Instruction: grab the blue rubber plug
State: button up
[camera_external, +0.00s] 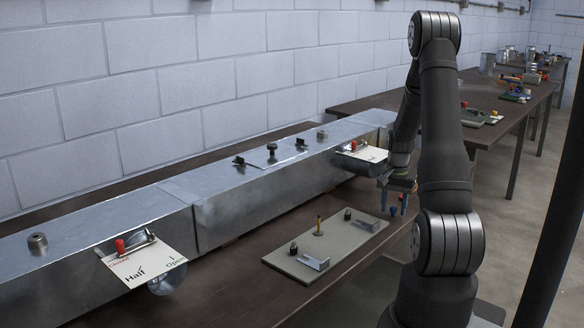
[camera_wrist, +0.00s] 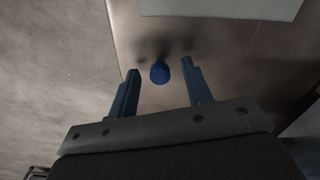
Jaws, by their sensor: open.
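The blue rubber plug (camera_wrist: 159,73) shows in the wrist view as a small rounded blue shape over the brown table surface. My gripper (camera_wrist: 160,67) is open, with one finger on each side of the plug. A gap shows between the plug and each finger, and I cannot tell how far below the fingertips the plug lies. In the external view my gripper (camera_external: 399,192) is low over the table, right of the grey plate.
A grey plate (camera_external: 289,263) with brackets, black knobs and a brass post lies on the table (camera_external: 215,297). A long metal duct (camera_external: 262,193) runs along the wall behind it. A clipped paper card (camera_external: 145,263) hangs at left, and another card (camera_external: 368,153) sits near my arm.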

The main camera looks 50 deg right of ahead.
grip_shut()
jog(key=shift+r, duration=0.15)
